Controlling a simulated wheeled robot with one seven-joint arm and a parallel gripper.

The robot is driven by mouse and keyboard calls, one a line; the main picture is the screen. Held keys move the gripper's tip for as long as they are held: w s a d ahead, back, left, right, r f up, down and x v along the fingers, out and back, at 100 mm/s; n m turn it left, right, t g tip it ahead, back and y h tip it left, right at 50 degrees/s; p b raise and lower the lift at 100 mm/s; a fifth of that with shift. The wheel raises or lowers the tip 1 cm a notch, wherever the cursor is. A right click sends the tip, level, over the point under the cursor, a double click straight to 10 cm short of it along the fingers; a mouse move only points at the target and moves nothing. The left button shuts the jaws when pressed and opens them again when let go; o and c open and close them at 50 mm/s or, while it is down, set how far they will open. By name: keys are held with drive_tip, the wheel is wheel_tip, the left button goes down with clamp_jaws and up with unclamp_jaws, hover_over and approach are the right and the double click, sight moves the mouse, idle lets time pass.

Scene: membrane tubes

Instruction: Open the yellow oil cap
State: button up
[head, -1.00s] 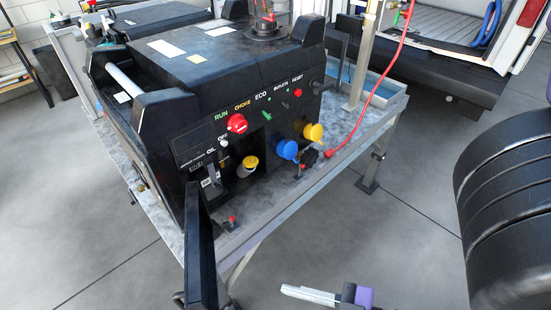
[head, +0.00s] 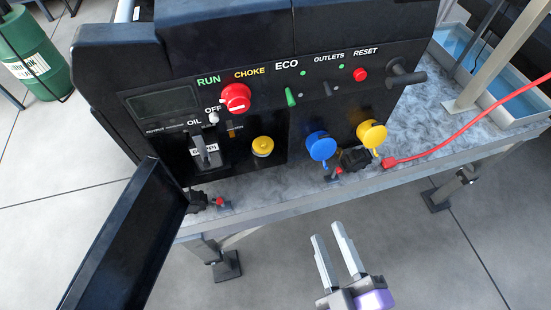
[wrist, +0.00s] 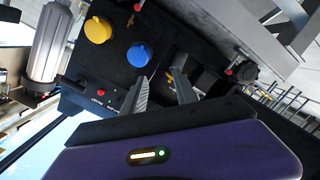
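The yellow oil cap (head: 263,146) is a small ribbed cap low on the black generator's (head: 220,30) front panel. It sits right of the black OIL switch area and left of a blue outlet cover. In the wrist view a bit of yellow, apparently the oil cap (wrist: 170,75), shows between my fingers. My gripper (head: 327,230) is open and empty, with its two grey fingers apart. In the head view it is below and right of the cap, in front of the table edge, not touching the panel.
Blue (head: 321,146) and yellow (head: 371,134) round outlet covers sit right of the oil cap. A black flap (head: 125,240) hangs open at lower left. A red cable (head: 450,150) runs across the table (head: 420,135). The floor before the table is clear.

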drive_tip(key=w+a+n+b, duration=0.2)
drive_tip(key=w+a+n, duration=0.2)
drive_tip(key=w, duration=0.2)
drive_tip(key=n+t+y+b, duration=0.1)
drive_tip(key=n+t, duration=0.1)
drive_tip(key=n, duration=0.2)
approach(266, 147)
drive_tip(key=shift+p+x, duration=0.5)
drive_tip(key=shift+x, duration=3.45)
drive_tip(key=shift+c, duration=0.2)
